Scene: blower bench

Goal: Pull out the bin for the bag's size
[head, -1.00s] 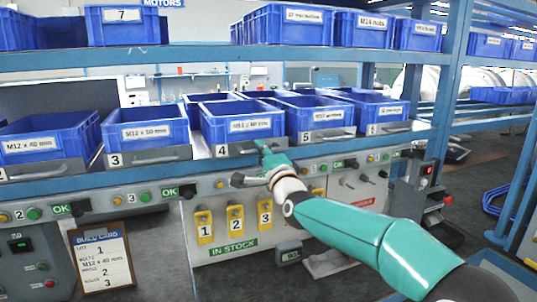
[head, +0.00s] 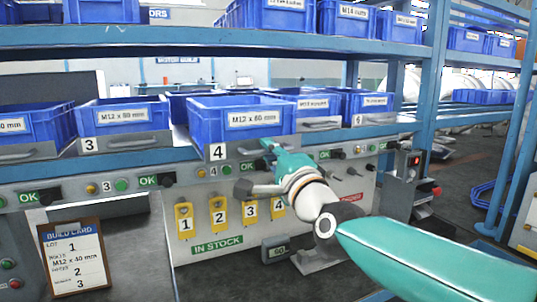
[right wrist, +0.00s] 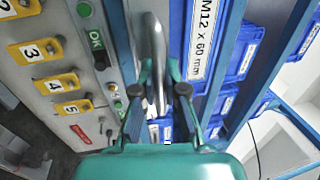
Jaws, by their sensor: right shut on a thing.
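The blue bin marked M12 x 60 mm (head: 240,132), tray 4, juts out past the shelf front and its neighbours. In the right wrist view my right gripper (right wrist: 160,98) is shut on the grey metal handle (right wrist: 153,50), beside the M12 x 60 mm label (right wrist: 203,35). The build card (head: 76,258) at lower left reads M12 x 40 mm. Bin 3 (head: 122,115) reads M12 x 50 mm. The leftmost bin (head: 30,122) is cut off, its label ending in 0 mm. My left gripper is out of view.
Bin 5 (head: 308,105) and another bin (head: 370,104) stand right of bin 4. An upper shelf (head: 190,34) with more bins runs above. Below is a panel with OK lamps and yellow numbered tags (head: 218,212). The aisle at right is open floor.

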